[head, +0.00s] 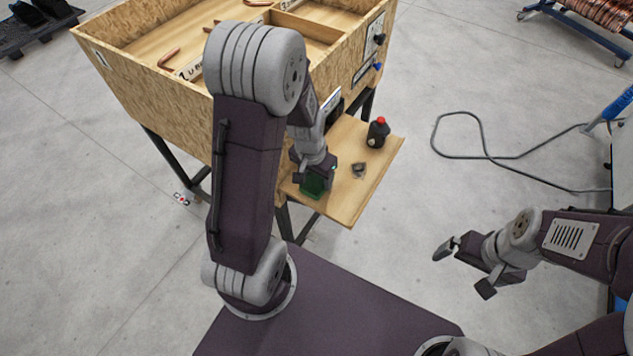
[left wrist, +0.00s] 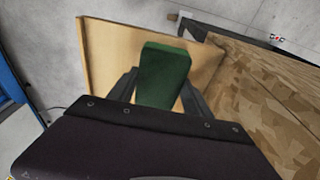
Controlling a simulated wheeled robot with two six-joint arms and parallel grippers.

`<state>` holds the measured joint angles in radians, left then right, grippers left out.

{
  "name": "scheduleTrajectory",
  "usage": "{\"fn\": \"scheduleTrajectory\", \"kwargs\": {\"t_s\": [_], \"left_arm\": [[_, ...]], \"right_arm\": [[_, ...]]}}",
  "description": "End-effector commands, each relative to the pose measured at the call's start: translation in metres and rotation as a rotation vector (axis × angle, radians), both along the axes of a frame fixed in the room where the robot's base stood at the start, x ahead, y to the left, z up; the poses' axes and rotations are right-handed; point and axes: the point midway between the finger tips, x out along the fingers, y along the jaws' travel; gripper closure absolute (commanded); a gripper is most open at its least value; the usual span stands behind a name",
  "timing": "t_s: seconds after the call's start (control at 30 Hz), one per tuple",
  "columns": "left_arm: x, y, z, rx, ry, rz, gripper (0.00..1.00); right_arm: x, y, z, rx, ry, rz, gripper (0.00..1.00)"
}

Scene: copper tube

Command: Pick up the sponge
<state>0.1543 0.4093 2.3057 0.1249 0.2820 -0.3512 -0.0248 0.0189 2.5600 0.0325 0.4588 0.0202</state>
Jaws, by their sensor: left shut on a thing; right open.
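The sponge is a dark green block (left wrist: 164,76), between the two fingers of my left gripper (left wrist: 160,92) in the left wrist view. In the head view the sponge (head: 313,186) shows under my left gripper (head: 314,178), over the small wooden shelf (head: 348,208). My left gripper is shut on the sponge. Whether the sponge touches the shelf cannot be told. My right gripper (head: 462,270) is open and empty, over the floor at the right of the head view.
A black bottle with a red cap (head: 378,132) and a small dark object (head: 358,170) stand on the shelf near the sponge. A large wooden bin (head: 150,98) with copper tubes rises behind. A cable (head: 487,152) lies on open floor at right.

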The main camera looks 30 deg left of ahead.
Motion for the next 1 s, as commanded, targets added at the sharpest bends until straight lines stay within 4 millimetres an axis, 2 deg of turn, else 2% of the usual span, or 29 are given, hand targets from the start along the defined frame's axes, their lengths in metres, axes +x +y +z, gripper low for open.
{"fn": "scheduleTrajectory", "kwargs": {"t_s": [0.03,0.4,0.6,0.8,0.9,1.0], "left_arm": [[0.003,-0.004,0.010,0.001,-0.006,-0.003,0.85],[0.029,-0.083,0.056,-0.001,-0.004,-0.005,0.85],[0.036,-0.107,0.071,0.000,0.000,-0.001,0.85],[0.038,-0.108,0.074,0.001,0.001,0.010,0.85],[0.034,-0.090,0.065,0.000,0.004,0.060,0.85],[0.018,-0.066,0.044,0.001,0.007,0.120,0.85]], "right_arm": [[0.000,0.000,0.001,0.000,0.000,0.000,0.00],[0.000,0.000,-0.005,0.000,0.000,0.000,0.00],[0.000,0.000,-0.007,0.000,0.000,0.000,0.00],[0.000,0.000,-0.007,0.000,0.000,0.000,0.00],[0.000,0.000,-0.011,0.000,0.000,0.000,0.00],[0.000,0.000,-0.014,0.000,0.000,0.000,0.00]]}}
